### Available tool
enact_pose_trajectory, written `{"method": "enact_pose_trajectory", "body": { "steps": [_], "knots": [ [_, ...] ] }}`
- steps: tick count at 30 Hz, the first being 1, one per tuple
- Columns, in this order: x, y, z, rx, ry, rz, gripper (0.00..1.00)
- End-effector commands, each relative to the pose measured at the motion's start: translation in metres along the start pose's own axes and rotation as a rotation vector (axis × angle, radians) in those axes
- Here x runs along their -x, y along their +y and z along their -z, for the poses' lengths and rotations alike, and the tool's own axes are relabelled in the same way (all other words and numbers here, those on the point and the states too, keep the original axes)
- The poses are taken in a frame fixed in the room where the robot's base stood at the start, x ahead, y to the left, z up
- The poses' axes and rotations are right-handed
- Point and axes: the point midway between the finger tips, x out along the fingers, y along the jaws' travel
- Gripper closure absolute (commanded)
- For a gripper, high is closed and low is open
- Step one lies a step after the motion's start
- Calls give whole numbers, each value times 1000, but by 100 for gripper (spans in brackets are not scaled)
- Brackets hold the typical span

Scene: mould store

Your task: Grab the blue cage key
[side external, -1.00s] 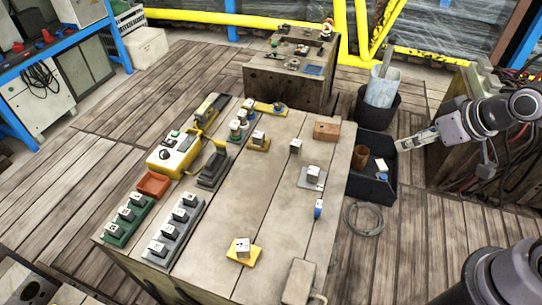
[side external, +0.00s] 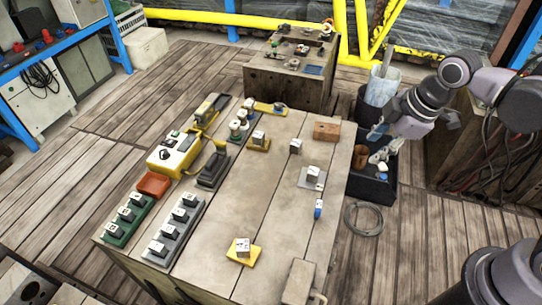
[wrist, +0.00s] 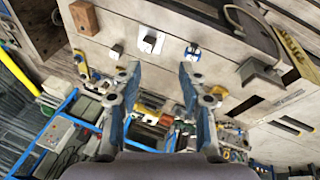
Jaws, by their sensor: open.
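The blue cage key (side external: 318,209) is a small blue piece with a pale top. It stands on the wooden table (side external: 275,215) near its right edge. In the wrist view the key (wrist: 193,51) lies beyond my right fingertip, with clear space between them. My gripper (wrist: 158,72) is open and empty, with its two fingers spread wide. In the side view my gripper (side external: 375,145) is over the black bin side, right of the table and farther back than the key. Its fingers are partly hard to make out there.
A grey plate with a cube (side external: 312,178), a small cube (side external: 295,146) and a brown block (side external: 326,130) stand behind the key. A yellow plate with a cube (side external: 243,250) is in front. A black bin (side external: 372,189) and a cable coil (side external: 364,219) lie right of the table.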

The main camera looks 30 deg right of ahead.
Motion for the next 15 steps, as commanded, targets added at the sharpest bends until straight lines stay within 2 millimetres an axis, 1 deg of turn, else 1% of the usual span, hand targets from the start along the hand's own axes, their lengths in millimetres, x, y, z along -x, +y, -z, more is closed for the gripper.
{"method": "enact_pose_trajectory", "body": {
  "steps": [1, 5, 9, 12, 15],
  "knots": [
    [-7, -2, 11, 120, -12, 30, 58],
    [-26, -11, 33, 448, -35, 112, 58],
    [-50, -25, 54, 798, -40, 207, 58],
    [-66, -35, 66, 1022, -33, 272, 58],
    [-79, -45, 75, 1199, -21, 325, 58]
  ]
}}
